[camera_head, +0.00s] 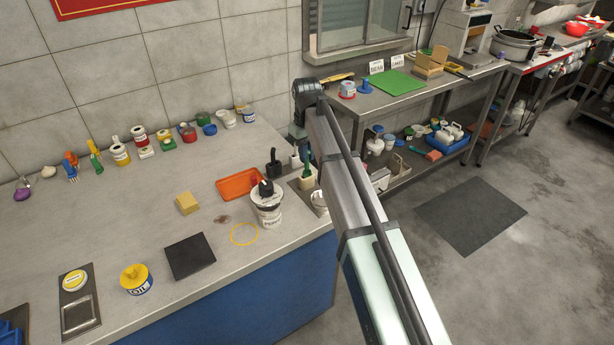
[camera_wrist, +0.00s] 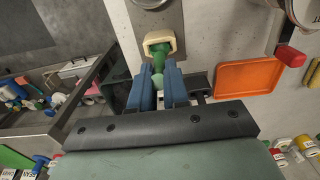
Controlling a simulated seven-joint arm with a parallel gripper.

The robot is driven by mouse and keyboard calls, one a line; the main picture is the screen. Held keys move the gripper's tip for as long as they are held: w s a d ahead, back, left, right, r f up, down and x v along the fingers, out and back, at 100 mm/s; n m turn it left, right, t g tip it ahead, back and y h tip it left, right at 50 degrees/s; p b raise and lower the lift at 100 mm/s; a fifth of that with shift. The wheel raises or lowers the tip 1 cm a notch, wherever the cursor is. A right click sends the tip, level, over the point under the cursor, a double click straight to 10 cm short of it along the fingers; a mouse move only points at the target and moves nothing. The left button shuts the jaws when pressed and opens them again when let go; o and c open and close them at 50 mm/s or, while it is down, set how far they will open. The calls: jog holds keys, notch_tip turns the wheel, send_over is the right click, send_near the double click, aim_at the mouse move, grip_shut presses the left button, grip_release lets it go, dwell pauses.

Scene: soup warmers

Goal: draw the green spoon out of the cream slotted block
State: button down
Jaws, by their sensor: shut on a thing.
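In the wrist view my gripper (camera_wrist: 159,72) has its blue fingers closed on the green spoon (camera_wrist: 158,76), pinching it from both sides. The spoon runs from between the fingers into the opening of the cream slotted block (camera_wrist: 150,42), which lies just beyond the fingertips. How deep the spoon sits is hidden. In the head view the block (camera_head: 307,184) stands near the counter's right edge, with green (camera_head: 307,171) at its top.
An orange tray (camera_head: 240,184) lies left of the block, and a white tub (camera_head: 266,206) stands in front of it. Black-handled tools stand in a dark holder (camera_head: 273,168) and a white holder (camera_head: 296,160) close by. The counter's right edge is near.

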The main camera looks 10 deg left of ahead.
jog(key=shift+r, duration=1.45)
